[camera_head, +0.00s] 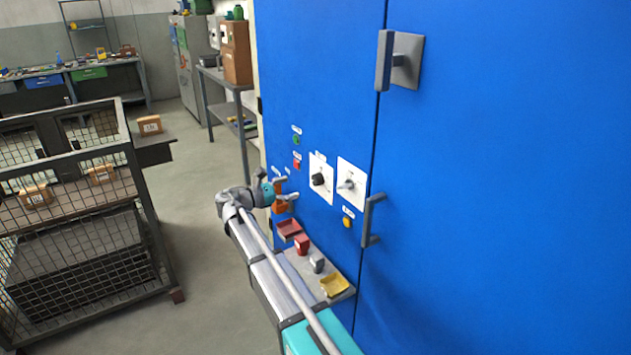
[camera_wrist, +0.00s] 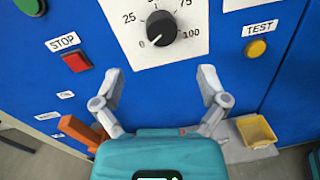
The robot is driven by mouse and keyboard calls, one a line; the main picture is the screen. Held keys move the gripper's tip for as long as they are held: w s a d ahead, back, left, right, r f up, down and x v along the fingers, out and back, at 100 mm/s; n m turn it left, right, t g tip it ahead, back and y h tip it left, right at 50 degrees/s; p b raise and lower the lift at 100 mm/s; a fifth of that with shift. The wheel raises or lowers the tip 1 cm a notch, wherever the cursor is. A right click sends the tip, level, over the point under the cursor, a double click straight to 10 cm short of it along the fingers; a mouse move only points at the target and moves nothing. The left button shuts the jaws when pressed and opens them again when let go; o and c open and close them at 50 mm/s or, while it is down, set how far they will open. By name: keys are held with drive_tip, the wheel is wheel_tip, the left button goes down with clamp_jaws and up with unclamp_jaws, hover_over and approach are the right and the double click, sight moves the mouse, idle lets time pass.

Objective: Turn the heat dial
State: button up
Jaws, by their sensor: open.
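A black round dial (camera_wrist: 161,28) sits on a white scale plate on the blue cabinet front, with 0, 25, 75 and 100 readable. Its white mark points to the lower left, toward the 0. In the head view the black dial (camera_head: 318,180) is on the left of two white plates. My gripper (camera_wrist: 160,86) is open and empty. In the wrist view its fingers stand apart below the dial, and I see no contact. In the head view my gripper (camera_head: 289,190) is to the left of the dial, close to the cabinet front.
A red STOP button (camera_wrist: 77,61), a green button (camera_wrist: 31,6) and a yellow TEST button (camera_wrist: 257,48) flank the dial. A grey selector (camera_head: 347,184) is to its right. Below, a ledge carries a yellow bin (camera_head: 334,286) and red containers. A mesh cage (camera_head: 140,180) stands left.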

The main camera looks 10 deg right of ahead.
sight(313, 180)
drive_tip(key=x, duration=0.8)
drive_tip(key=shift+d, duration=0.3)
drive_tip(key=shift+w, duration=0.1)
drive_tip(key=c, duration=1.2)
